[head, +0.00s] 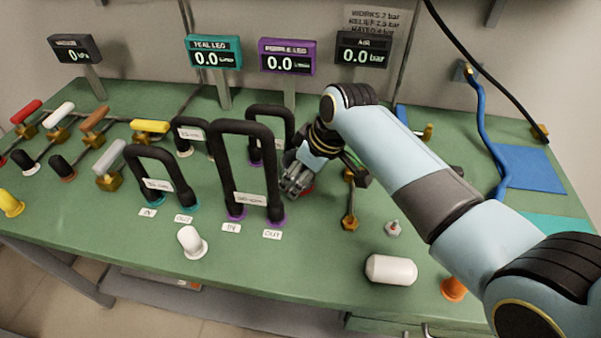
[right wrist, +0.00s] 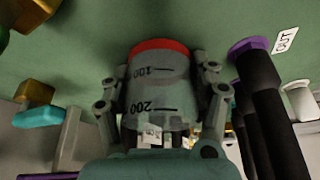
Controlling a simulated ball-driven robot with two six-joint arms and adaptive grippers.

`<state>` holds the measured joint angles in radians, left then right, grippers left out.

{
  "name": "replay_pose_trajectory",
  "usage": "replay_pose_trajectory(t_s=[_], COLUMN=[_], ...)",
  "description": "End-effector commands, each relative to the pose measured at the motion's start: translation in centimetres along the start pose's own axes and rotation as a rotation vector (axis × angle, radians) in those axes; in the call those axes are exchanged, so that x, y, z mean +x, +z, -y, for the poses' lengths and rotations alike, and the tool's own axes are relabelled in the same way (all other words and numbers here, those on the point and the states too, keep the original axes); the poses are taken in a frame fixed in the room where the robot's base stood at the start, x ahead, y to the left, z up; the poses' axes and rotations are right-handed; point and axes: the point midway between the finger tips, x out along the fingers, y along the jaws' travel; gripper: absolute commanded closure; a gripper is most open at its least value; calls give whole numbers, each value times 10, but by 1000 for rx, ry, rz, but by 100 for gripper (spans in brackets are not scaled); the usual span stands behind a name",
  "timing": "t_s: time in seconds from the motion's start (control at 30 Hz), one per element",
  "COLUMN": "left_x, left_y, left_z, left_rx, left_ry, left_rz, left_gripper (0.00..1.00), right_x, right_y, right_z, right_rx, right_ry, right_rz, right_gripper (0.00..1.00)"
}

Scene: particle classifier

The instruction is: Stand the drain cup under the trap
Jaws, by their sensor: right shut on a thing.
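The drain cup (right wrist: 158,92) is a clear grey graduated cup with a red ring at one end and marks of 100 and 200. My right gripper (head: 292,183) is shut around its sides, with fingers on both sides in the right wrist view (right wrist: 160,72). In the head view the gripper hides most of the cup; a bit of red (head: 307,190) shows beneath it, low over or on the bench. I cannot tell whether the cup touches the bench. Brass fittings (head: 350,222) stand just right of the gripper; I cannot tell which part is the trap. My left gripper is out of view.
A tall black hose loop (head: 243,128) with purple ends stands close left of the gripper. A loose white capsule (head: 391,270) and a small grey fitting (head: 393,228) are at the right front. The green bench (head: 330,265) is clear in front of the gripper.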

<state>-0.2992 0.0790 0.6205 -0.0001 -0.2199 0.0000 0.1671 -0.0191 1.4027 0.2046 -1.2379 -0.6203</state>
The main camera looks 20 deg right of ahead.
Motion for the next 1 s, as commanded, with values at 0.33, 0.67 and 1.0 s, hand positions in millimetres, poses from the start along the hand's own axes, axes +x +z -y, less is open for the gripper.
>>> replay_pose_trajectory(t_s=[0.33,0.67,1.0], left_x=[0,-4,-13], left_y=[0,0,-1], left_z=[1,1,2], left_rx=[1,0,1], left_ry=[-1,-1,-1], left_rz=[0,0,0], left_gripper=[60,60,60], right_x=[1,-16,-91], right_y=[1,-1,-1], right_z=[0,-1,-1], right_rx=[0,-1,-2], right_ry=[0,2,3], right_rz=[1,0,-1], right_gripper=[14,14,14])
